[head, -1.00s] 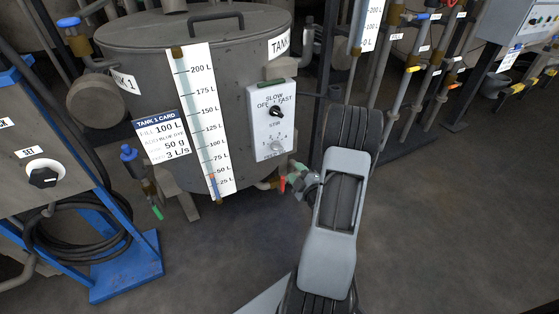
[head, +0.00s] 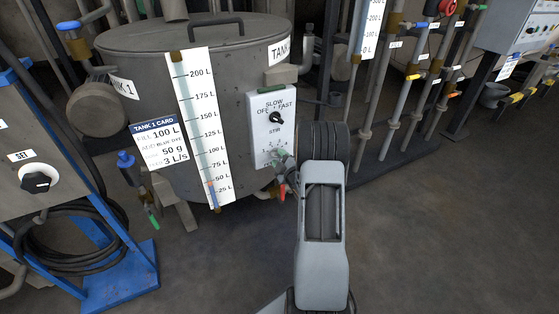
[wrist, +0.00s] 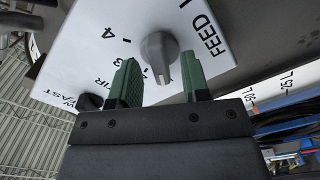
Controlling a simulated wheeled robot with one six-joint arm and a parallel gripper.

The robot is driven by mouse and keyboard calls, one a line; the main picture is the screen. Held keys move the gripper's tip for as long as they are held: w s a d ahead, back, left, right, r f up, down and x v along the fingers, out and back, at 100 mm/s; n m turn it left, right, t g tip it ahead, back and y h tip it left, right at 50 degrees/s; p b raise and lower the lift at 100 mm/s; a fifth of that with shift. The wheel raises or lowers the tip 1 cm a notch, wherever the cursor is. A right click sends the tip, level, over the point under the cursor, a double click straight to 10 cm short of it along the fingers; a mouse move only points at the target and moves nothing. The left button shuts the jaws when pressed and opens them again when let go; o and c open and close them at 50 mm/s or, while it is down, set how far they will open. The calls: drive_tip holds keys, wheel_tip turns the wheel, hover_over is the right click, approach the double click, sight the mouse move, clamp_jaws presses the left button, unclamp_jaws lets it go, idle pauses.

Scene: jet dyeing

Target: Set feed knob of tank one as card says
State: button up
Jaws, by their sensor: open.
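The tank one card (head: 159,144) hangs on the tank front in the head view; its lowest line reads 3 L/s. In the wrist view the grey feed knob (wrist: 158,58) sits beside the word FEED, with marks 3 and 4 visible. My gripper (wrist: 162,82) is open, its green fingers pointing at the panel on either side of the knob. I cannot tell contact or the exact setting.
Tank one (head: 190,60) has a level gauge (head: 204,125) left of the panel. A red-handled valve (head: 282,190) is just below my gripper. A blue stand (head: 120,275) with a SET knob (head: 36,182) is at left. Pipes with valves stand right; the floor in front is clear.

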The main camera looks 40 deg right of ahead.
drive_tip(key=shift+w, duration=0.15)
clamp_jaws()
idle(0.4)
